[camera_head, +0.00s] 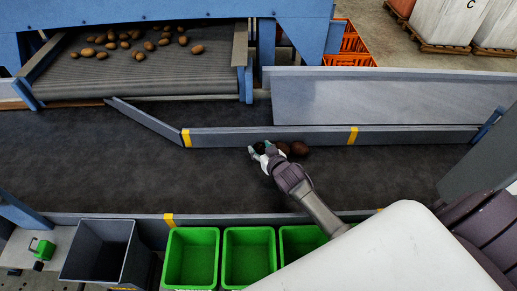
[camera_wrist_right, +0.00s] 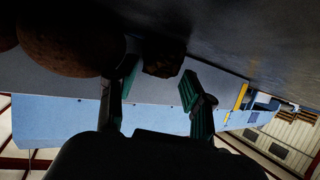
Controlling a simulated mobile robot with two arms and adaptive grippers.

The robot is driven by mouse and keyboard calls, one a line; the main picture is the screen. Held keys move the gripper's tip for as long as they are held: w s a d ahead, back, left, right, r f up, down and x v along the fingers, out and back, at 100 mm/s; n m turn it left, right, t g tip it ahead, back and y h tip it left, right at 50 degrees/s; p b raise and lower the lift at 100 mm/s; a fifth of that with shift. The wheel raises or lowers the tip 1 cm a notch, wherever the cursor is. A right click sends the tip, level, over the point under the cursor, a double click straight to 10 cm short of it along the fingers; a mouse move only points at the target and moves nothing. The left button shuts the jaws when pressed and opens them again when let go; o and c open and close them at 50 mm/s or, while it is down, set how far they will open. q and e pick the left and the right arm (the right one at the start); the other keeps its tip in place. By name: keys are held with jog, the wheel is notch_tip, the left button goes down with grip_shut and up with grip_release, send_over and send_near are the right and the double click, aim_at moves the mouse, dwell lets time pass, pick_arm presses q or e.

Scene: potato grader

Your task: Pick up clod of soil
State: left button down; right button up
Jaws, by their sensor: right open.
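The clod of soil (camera_wrist_right: 163,58) is a small dark brown lump on the belt, seen between the fingertips in the right wrist view. In the head view only a dark bit of it (camera_head: 259,147) shows at my right gripper (camera_head: 260,151). In the right wrist view that gripper (camera_wrist_right: 160,82) is open, its green-tipped fingers on either side of the clod. I cannot tell whether they touch it. A larger round brown potato (camera_wrist_right: 70,45) is close beside the left finger there. My left gripper is out of view.
Two brown lumps, one a potato (camera_head: 299,148), lie right of the gripper against the grey divider (camera_head: 235,137). Green bins (camera_head: 193,231) and a grey bin (camera_head: 128,255) line the near edge. The belt (camera_head: 80,165) is clear to the left. Potatoes lie on the upper conveyor (camera_head: 150,75).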

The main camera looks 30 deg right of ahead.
jog(key=shift+s, duration=0.1)
jog(key=shift+d, duration=0.1)
jog(key=c, duration=0.8)
jog(key=shift+c, duration=0.6)
jog(key=shift+r, duration=0.1)
